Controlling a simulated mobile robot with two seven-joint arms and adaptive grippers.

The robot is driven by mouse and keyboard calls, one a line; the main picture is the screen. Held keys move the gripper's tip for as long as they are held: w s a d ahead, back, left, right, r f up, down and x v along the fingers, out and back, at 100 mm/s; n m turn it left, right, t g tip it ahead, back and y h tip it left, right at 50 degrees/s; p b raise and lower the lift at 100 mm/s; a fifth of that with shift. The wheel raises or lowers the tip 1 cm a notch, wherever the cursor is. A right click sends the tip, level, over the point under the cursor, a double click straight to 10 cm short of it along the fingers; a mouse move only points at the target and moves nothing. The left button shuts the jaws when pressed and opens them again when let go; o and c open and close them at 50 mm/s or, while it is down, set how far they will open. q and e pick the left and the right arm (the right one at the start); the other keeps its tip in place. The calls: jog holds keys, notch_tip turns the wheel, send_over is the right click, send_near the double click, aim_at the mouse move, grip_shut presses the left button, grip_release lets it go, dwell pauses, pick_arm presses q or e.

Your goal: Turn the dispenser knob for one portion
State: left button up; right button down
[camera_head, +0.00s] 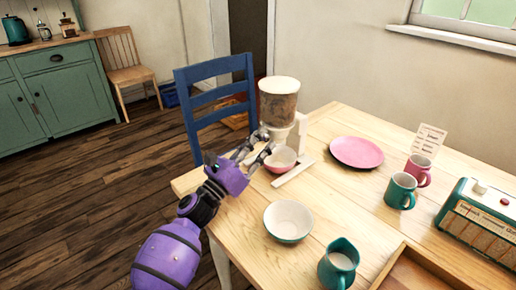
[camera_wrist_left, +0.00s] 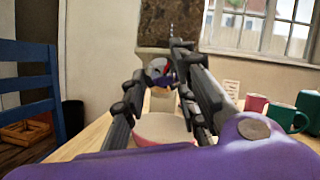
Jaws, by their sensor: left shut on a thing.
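The dispenser (camera_head: 278,104) stands at the table's far left corner, with a tall hopper of brown contents, a white lid and a pale base. In the left wrist view its hopper (camera_wrist_left: 172,20) fills the upper middle. My left gripper (camera_head: 263,141) reaches in from the left and is shut on the dispenser knob (camera_wrist_left: 158,72), which shows between the fingers. The fingers hide part of the knob. A pink bowl (camera_head: 280,161) sits under the outlet, and it also shows below the fingers in the left wrist view (camera_wrist_left: 160,128). My right gripper is not in view.
A white and teal bowl (camera_head: 288,222), a teal jug (camera_head: 338,264), a pink plate (camera_head: 356,152), a teal mug (camera_head: 400,190), a pink mug (camera_head: 418,169) and a radio (camera_head: 482,222) share the table. A blue chair (camera_head: 215,88) stands behind the dispenser.

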pick_arm(q)
jog(key=shift+w+a+f, duration=0.1)
jog(key=shift+a, duration=0.1)
jog(key=o, duration=1.1)
jog(key=shift+c, duration=0.2)
jog(key=s+a+f, duration=0.1)
jog(key=s+a, duration=0.9)
jog(key=s, duration=0.3)
jog(key=shift+f, duration=0.4)
jog(key=shift+s+a, duration=0.1)
